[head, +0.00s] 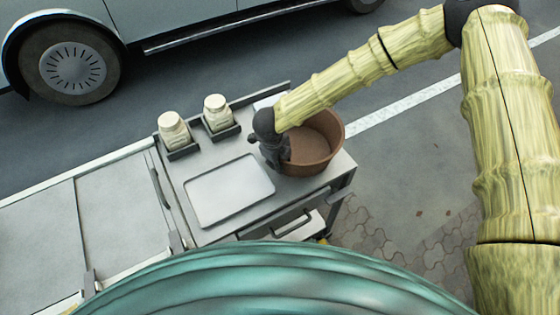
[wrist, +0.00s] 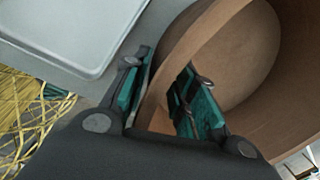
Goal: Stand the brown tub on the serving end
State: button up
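The brown tub (head: 318,145) stands upright on the right end of the grey cart top (head: 240,225), right of a pale tray. In the wrist view its wall and inside (wrist: 235,60) fill the upper right, and it looks empty. My gripper (head: 272,160) is at the tub's left rim, pointing down. In the wrist view my gripper (wrist: 168,95) straddles the wall, one finger outside and one inside. The fingers are spread apart. Whether either pad touches the wall is not clear.
The pale tray (head: 228,190) lies left of the tub. Two cream jars (head: 173,130) (head: 216,112) stand in dark holders behind it. A raised rail (head: 262,95) runs along the back edge. Flat grey lids (head: 120,210) extend left. A parked vehicle (head: 200,20) stands beyond.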

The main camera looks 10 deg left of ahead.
notch_tip(320, 180, up, 12)
jog(key=s+a+b, duration=0.1)
jog(key=s+b, duration=0.1)
jog(key=b, duration=0.1)
dwell(0.3)
jog(key=shift+a+f, duration=0.1)
